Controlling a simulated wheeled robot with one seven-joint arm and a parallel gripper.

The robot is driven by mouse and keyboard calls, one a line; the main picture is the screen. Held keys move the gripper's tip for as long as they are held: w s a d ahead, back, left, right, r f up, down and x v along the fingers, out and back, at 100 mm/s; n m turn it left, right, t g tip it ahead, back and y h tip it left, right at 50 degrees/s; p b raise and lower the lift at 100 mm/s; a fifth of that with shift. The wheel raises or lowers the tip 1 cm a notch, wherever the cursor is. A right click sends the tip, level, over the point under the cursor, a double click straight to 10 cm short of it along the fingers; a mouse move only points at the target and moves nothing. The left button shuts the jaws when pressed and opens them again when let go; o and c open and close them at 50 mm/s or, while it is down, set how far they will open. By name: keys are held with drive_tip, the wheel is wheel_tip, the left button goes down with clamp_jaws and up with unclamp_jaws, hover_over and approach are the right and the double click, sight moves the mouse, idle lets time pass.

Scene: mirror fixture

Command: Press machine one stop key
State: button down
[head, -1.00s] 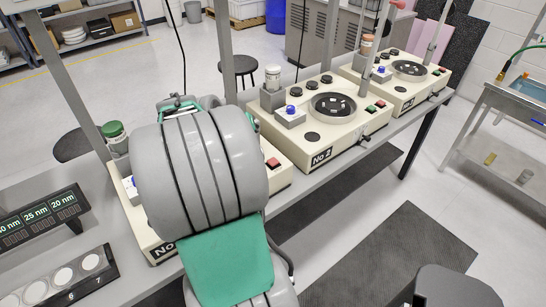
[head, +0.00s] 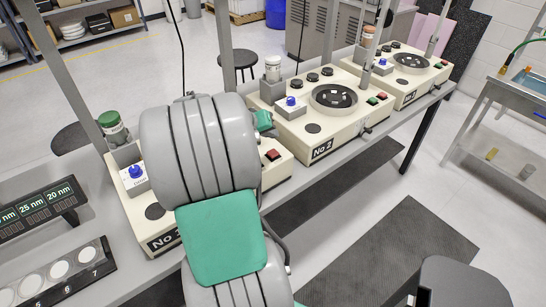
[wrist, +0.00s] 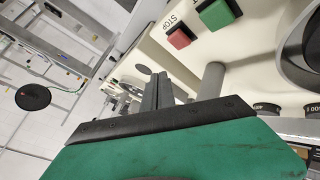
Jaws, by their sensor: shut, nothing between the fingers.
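In the wrist view a red key (wrist: 181,37) marked STOP sits beside a green key (wrist: 217,14) on a cream machine. My gripper (wrist: 160,78) is shut and empty, its grey fingers below and left of the red key, apart from it in the picture. My fingertips are hidden there. I cannot be sure which machine the wrist view shows.
Machine No 2 (head: 286,127) and a third machine (head: 401,81) stand farther along the bench, with upright posts among them. A display box (head: 38,212) and a sample rack (head: 60,277) lie at left. Dark mats cover the floor at right.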

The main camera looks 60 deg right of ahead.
sight(271, 154)
drive_tip(key=shift+f+b, duration=1.2)
drive_tip(key=shift+f, duration=1.05)
drive_tip(key=shift+f+b, duration=0.3)
drive_tip(key=shift+f, duration=0.1)
drive_tip(key=shift+f+b, duration=0.35)
drive_tip(key=shift+f, duration=0.2)
idle(0.7)
drive_tip(key=shift+r, duration=0.1)
drive_tip(key=shift+r+p, duration=0.6)
drive_tip(key=shift+r, duration=0.25)
wheel_tip(271, 154, up, 5)
drive_tip(key=p, duration=0.3)
drive_tip(key=shift+r+p, duration=0.1)
drive_tip(key=shift+p, duration=0.25)
